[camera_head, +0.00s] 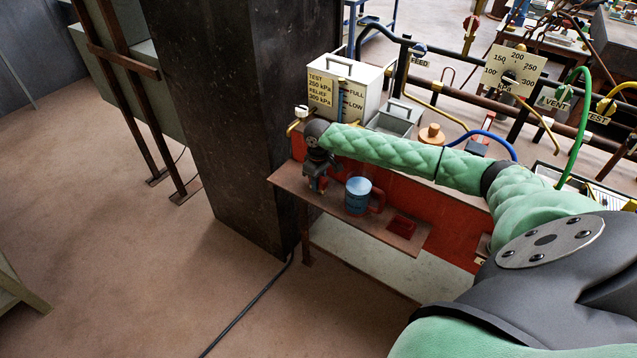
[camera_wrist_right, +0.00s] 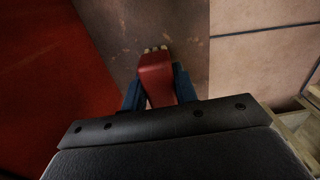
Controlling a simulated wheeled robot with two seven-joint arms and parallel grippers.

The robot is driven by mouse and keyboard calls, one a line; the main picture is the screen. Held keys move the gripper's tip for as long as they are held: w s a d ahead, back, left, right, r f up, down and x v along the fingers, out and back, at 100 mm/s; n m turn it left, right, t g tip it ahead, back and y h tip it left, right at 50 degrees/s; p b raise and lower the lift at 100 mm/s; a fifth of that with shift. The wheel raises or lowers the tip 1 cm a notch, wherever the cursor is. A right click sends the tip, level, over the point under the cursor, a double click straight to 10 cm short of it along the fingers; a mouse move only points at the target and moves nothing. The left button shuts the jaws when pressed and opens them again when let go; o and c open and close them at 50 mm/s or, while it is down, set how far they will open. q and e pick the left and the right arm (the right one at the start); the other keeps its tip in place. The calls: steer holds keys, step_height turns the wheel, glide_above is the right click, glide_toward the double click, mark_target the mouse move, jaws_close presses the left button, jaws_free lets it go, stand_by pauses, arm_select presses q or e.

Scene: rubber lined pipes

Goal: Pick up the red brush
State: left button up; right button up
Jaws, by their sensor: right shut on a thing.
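The red brush (camera_wrist_right: 156,72) shows in the right wrist view, with pale bristle tufts at its far end. My right gripper (camera_wrist_right: 158,90) is shut on it, with a blue finger on each side of its body. In the head view my right gripper (camera_head: 317,184) points down over the left end of the brown shelf (camera_head: 382,232). The brush is mostly hidden there by the gripper. I cannot tell whether the brush touches the shelf. My left gripper is not in view.
A blue mug with a brown-red handle (camera_head: 358,195) stands on the shelf just right of the gripper. A small dark red tray (camera_head: 401,226) sits further right. A red panel (camera_head: 420,200) rises behind the shelf, and a dark column (camera_head: 215,110) stands to the left.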

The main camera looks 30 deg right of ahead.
steer(key=shift+r, duration=0.1)
